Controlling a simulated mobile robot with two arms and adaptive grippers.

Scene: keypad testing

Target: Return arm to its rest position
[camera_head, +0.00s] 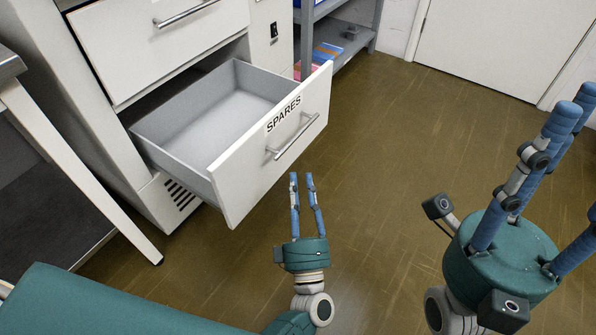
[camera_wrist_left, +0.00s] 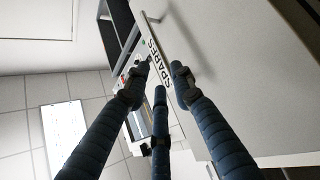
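My left gripper (camera_head: 301,180) is in the middle of the head view, in front of the open drawer and apart from its handle (camera_head: 293,137). Its blue fingers are spaced apart with nothing between them. In the left wrist view its three fingers (camera_wrist_left: 160,76) are spread and empty, with the SPARES label beyond them. My right gripper (camera_head: 574,106) is large at the right edge of the head view. Its blue fingers are spread wide and hold nothing visible; part of it is cut off by the frame.
The white SPARES drawer (camera_head: 238,168) is pulled out, and the part of its inside that shows is empty. A grey shelf (camera_head: 362,40) with colored items stands behind. A table (camera_head: 85,180) is at left. Brown floor (camera_head: 400,135) is clear toward the white door (camera_head: 490,45).

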